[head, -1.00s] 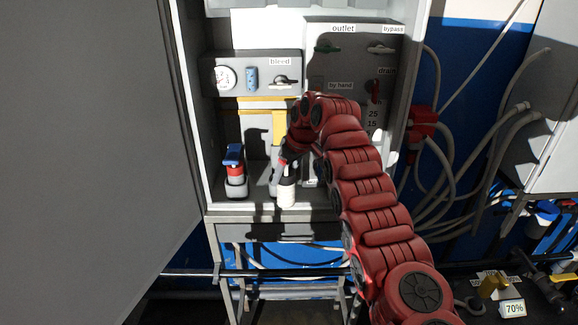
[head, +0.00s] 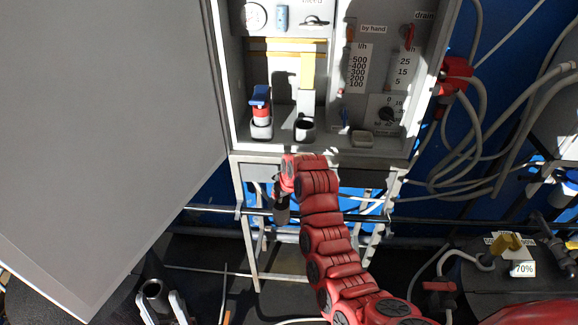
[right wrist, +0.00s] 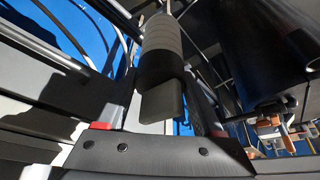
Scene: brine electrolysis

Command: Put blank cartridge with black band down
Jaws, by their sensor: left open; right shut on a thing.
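My right gripper (head: 281,190) comes in on the red arm and hangs in front of the cabinet, below its shelf edge. It is shut on the blank cartridge with black band (head: 281,214), which shows small and dark beneath it. In the right wrist view the cartridge (right wrist: 163,42) is a grey ribbed cylinder with a wide black band, between the red-marked fingers (right wrist: 160,130).
A large grey panel (head: 100,130) fills the left. Hoses hang at right.

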